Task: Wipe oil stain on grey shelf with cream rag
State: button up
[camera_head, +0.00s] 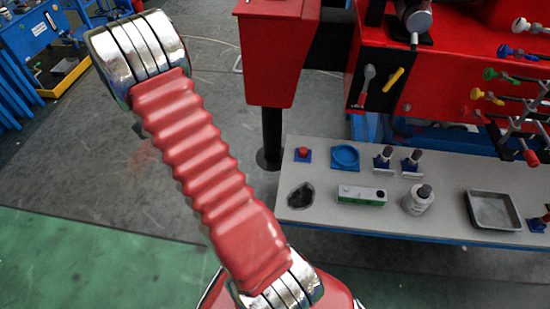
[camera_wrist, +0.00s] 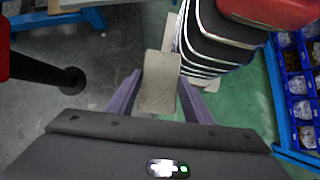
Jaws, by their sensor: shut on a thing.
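The grey shelf (camera_head: 445,183) stands at the right in the head view, below the red machine. The oil stain (camera_head: 300,195) is a dark, irregular patch near the shelf's left front corner. My gripper (camera_wrist: 161,85) shows only in the wrist view, with its purple fingers shut on the cream rag (camera_wrist: 158,75). The rag looks like a beige, flat-faced block and sticks out past the fingertips. Green and grey floor shows behind it, and it is apart from the stain.
A metal tray (camera_head: 494,210) lies farther right. A black post (camera_head: 272,135) stands beside the shelf's left end. Blue bins (camera_wrist: 300,85) are right in the wrist view.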

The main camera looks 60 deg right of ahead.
jog(key=s+d+f+n, duration=0.1)
jog(key=s+d, duration=0.3)
jog(key=s, duration=0.6)
jog(key=s+d+f+n+h, duration=0.1)
jog(key=s+d, duration=0.4)
jog(key=s, duration=0.6)
jog(key=s+d+n, duration=0.1)
jog(key=s+d, duration=0.4)
jog(key=s, duration=0.5)
jog(key=shift+s+f+h, duration=0.3)
jog(key=shift+s+f, duration=0.1)
